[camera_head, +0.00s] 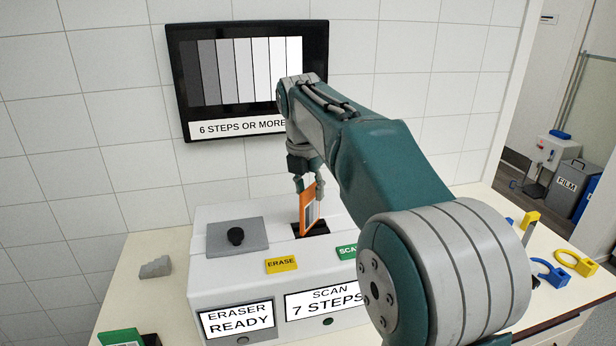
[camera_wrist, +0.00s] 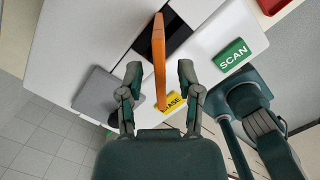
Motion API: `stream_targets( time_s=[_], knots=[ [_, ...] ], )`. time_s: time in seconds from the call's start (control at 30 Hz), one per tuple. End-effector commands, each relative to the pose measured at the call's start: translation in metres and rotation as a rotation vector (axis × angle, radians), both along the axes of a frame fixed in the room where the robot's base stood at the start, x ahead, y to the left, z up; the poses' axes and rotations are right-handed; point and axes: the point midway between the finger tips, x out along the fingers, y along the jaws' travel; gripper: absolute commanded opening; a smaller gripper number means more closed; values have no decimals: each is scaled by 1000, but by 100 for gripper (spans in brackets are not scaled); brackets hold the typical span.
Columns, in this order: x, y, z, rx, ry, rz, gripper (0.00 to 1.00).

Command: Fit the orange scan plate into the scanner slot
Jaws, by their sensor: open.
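The orange scan plate (camera_head: 308,210) stands upright on edge at the dark scanner slot (camera_head: 318,230) in the top of the white machine (camera_head: 215,280). Its lower edge meets the slot, but I cannot tell how deep it sits. My gripper (camera_head: 305,183) is above the plate's upper part in the head view, partly hidden by the arm. In the wrist view my gripper (camera_wrist: 159,88) is open, with one finger on each side of the orange plate (camera_wrist: 159,60) and visible gaps between. The dark slot (camera_wrist: 178,30) shows behind the plate.
A grey lid with a black knob (camera_head: 235,237) lies left of the slot. A yellow ERASE label (camera_head: 282,264) and green SCAN label (camera_head: 347,252) are in front. A grey stepped block (camera_head: 155,267) and a green plate (camera_head: 121,338) are at left; blue and yellow tools (camera_head: 552,273) at right.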

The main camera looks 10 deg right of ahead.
Motion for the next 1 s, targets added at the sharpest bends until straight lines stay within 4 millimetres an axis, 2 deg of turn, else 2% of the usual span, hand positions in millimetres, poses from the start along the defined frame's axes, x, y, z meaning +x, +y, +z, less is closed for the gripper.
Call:
stream_targets(
  time_s=[0.6,0.8,1.0],
  knots=[
    [-9,11,99,0,-3,0,46],
    [-11,13,118,0,-1,1,46],
    [-12,13,124,-1,-1,1,46]
  ],
)
